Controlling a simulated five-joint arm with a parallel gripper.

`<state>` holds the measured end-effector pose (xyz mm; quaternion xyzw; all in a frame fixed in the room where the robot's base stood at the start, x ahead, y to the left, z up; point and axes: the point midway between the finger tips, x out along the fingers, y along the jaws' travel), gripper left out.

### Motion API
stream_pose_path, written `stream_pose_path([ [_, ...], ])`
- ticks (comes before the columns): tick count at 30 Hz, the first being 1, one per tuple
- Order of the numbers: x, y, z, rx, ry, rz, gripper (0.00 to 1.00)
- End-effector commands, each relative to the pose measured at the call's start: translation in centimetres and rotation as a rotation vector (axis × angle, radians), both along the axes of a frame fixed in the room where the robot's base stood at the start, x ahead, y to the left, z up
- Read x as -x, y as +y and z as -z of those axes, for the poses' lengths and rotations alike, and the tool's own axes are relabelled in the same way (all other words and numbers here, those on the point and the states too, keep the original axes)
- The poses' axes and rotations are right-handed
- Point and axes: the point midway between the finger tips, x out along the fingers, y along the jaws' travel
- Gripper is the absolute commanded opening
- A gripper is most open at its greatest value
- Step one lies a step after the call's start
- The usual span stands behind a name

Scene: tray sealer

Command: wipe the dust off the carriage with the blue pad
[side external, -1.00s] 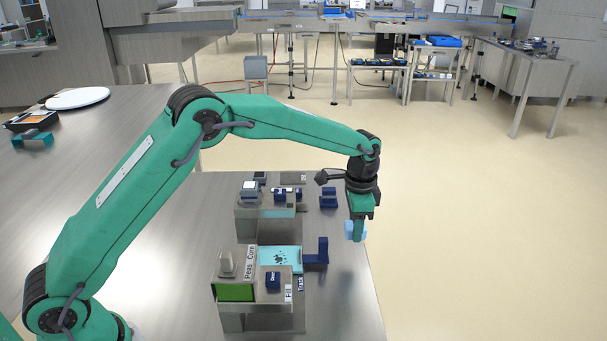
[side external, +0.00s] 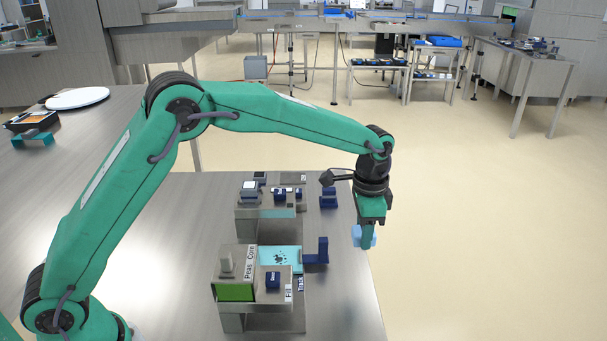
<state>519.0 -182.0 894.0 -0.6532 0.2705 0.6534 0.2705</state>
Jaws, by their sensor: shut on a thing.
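My gripper (side external: 366,240) is shut on the light blue pad (side external: 357,236) and holds it in the air near the right edge of the table. The carriage (side external: 294,252) is a light turquoise plate at the back of the near machine, with a dark blue handle (side external: 322,252) on its right. A patch of dark dust spots (side external: 279,258) shows on the carriage. The pad is apart from the carriage, to its right and higher in the picture.
The near machine has a box labelled Peas and Corn (side external: 236,290) and a dark blue button block (side external: 272,280). A second machine (side external: 264,212) stands behind it, with a blue block (side external: 328,198) to its right. The table (side external: 345,300) is bare at front right.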

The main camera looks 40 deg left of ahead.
Motion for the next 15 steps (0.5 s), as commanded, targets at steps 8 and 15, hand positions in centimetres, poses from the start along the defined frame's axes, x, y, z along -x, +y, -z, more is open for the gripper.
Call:
stream_pose_path([
  [8, 0.0, 0.0, 0.0, 0.001, -0.001, 0.000, 0.21],
  [15, 0.3, 1.1, -0.1, 0.000, -0.001, -0.002, 0.21],
])
